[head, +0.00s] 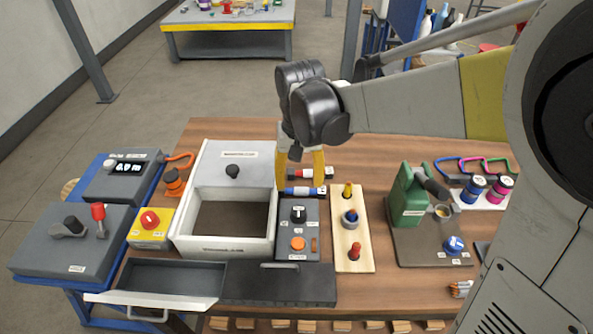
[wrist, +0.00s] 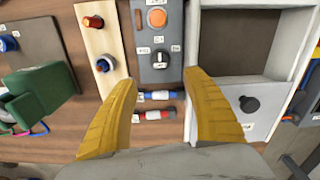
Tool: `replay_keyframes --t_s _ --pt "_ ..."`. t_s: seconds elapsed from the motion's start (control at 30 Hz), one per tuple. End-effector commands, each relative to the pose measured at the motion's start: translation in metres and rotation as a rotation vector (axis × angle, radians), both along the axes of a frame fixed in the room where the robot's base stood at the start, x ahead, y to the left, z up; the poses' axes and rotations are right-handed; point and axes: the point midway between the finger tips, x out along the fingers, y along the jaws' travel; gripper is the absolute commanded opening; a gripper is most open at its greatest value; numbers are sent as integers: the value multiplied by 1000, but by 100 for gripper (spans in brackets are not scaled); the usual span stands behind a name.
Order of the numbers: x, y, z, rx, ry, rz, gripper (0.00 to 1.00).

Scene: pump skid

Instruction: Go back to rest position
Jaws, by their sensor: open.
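My gripper (head: 300,183) hangs pointing down over the middle of the wooden table, with my arm reaching in from the right. Its two yellow fingers are apart, and they also show spread in the wrist view (wrist: 162,80). Nothing is held between them. A blue and white cylinder (head: 303,191) and a red and white one (head: 311,174) lie near the fingertips. In the wrist view the blue one (wrist: 158,96) and the red one (wrist: 155,115) appear between the fingers. I cannot tell the fingers' exact height above them.
A grey control box (head: 297,216) with a knob and orange button stands in front of the gripper. A white open bin (head: 180,246) is left, a wooden peg board (head: 353,258) right, and a green device (head: 411,192) farther right. An open drawer (head: 160,280) sticks out front left.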

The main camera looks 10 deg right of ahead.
Motion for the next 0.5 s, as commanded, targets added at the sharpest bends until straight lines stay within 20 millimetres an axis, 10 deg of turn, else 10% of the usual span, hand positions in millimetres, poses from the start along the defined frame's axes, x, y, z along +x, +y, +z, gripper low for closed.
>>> replay_keyframes --t_s 0.5 --pt "-23 -23 27 18 -103 7 59"
